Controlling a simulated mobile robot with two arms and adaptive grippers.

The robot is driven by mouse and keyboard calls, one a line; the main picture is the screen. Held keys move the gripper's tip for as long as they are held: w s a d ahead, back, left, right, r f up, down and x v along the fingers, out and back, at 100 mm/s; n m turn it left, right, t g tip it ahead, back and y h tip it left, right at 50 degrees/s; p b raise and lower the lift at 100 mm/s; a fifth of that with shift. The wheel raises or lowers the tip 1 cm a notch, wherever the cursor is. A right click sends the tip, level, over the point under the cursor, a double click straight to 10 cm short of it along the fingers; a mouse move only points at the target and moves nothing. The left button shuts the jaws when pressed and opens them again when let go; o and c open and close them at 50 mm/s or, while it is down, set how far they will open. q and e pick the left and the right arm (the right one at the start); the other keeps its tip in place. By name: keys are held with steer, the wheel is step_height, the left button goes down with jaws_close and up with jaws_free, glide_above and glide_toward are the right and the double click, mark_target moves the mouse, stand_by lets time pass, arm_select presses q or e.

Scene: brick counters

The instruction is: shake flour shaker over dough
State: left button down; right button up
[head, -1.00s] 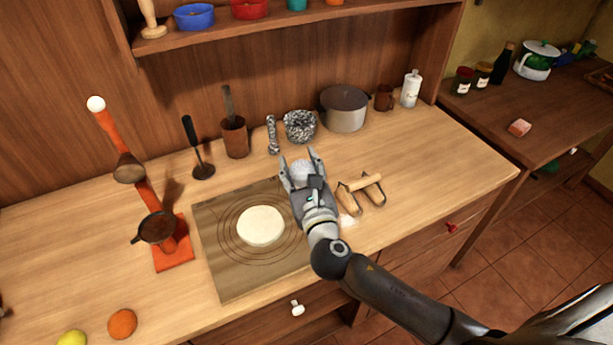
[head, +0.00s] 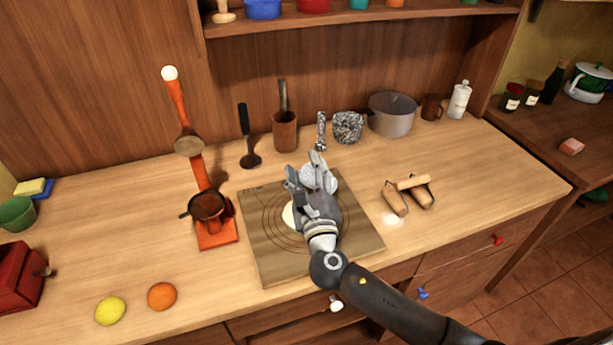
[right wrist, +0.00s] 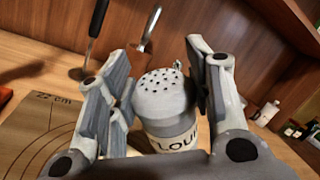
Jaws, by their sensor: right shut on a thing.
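The flour shaker (right wrist: 165,95) has a grey domed lid with dark holes and a partly hidden label reading "LOUR". It is between the fingers of my right gripper (right wrist: 155,75), which is shut on it. In the head view the shaker (head: 322,179) shows as a pale shape in the right gripper (head: 305,172), above the board. It looks roughly upright, lid up. The round pale dough (head: 288,215) lies on the board (head: 350,244) with printed circles. The gripper and wrist hide most of the dough. My left gripper is not in view.
Wooden rolling tools (head: 408,193) lie right of the board, beside a white patch (head: 392,219). An orange stand (head: 217,236) with a dark pan stands left. A lemon (head: 110,311) and orange (head: 162,296) lie in front. A utensil pot (head: 285,131) and grey pot (head: 392,115) stand behind.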

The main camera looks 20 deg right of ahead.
step_height(320, 180, down, 2)
steer(key=n+b, duration=0.1)
steer(key=n+t+y+b, duration=0.1)
steer(key=n+b, duration=0.1)
steer(key=shift+d+f, duration=0.15)
steer(key=shift+f, duration=0.05)
steer(key=shift+f+n+b, duration=0.25)
steer(key=shift+n+b, duration=0.05)
steer(key=shift+n, duration=0.6)
steer(key=shift+f+n+y, duration=0.4)
steer(key=shift+n+y, duration=0.3)
steer(key=shift+n, duration=0.4)
step_height(320, 180, down, 3)
steer(key=n+y, duration=0.1)
steer(key=n, duration=0.2)
steer(key=n+y, duration=0.2)
steer(key=n, duration=0.2)
steer(key=shift+r+t+b, duration=0.2)
steer(key=shift+t+b, duration=0.2)
